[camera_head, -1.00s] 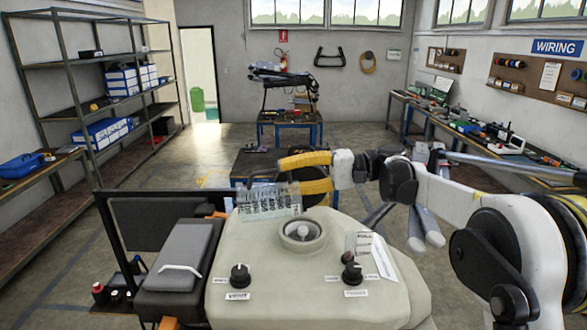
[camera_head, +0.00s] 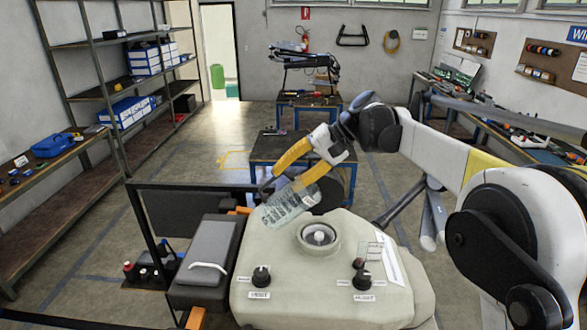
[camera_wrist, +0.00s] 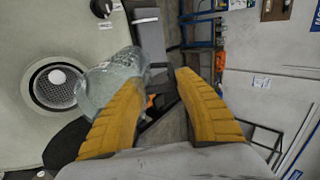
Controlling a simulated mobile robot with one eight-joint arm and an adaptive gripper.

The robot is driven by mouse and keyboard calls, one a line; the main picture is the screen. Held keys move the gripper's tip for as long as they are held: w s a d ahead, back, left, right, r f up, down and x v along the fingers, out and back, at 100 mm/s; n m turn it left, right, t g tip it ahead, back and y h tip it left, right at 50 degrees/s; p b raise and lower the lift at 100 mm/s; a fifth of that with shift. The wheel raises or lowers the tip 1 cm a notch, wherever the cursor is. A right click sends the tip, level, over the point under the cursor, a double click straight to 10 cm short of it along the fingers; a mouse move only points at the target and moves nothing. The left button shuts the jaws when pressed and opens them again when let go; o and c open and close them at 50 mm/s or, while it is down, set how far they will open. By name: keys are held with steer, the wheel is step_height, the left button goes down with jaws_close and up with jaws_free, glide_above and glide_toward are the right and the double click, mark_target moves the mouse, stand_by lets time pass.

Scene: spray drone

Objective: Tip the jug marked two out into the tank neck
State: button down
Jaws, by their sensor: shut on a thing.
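The jug (camera_head: 287,205) is clear, with printed marks too small to read. It is held tilted, its lower end to the lower left, above the back edge of the pale tank (camera_head: 260,245). The open tank neck (camera_head: 319,237) is a round collar with a strainer, to the right of and below the jug; they look apart. My gripper (camera_head: 283,180), with yellow fingers, is shut on the jug. In the wrist view, the jug (camera_wrist: 112,78) shows beside the left finger of my gripper (camera_wrist: 158,85), and the neck (camera_wrist: 58,85) is further left. The jug's mouth is not clear.
Dark knobs (camera_head: 261,276) stand on the tank top, with another group (camera_head: 361,275) at right. A grey padded block (camera_head: 210,252) and dark panel frame flank the tank at left. A blue workbench (camera_head: 285,148) stands behind. The floor between is open.

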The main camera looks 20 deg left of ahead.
mark_target(281, 190)
steer(key=h+p, duration=0.1)
steer(key=a+h, duration=0.1)
steer(key=a+r+h+p, duration=0.1)
steer(key=shift+s+t+p, duration=0.3)
steer(key=shift+t+p, duration=0.05)
steer(key=shift+t, duration=0.05)
step_height(281, 190, down, 3)
steer(key=h, duration=0.2)
steer(key=t+h, duration=0.1)
steer(key=h, duration=0.1)
steer(key=shift+a+f+t+h, duration=0.1)
steer(key=shift+f+t+h, duration=0.1)
steer(key=shift+t+h, duration=0.15)
steer(key=shift+f+h, duration=0.35)
steer(key=shift+h, duration=0.2)
steer(key=shift+d, duration=0.25)
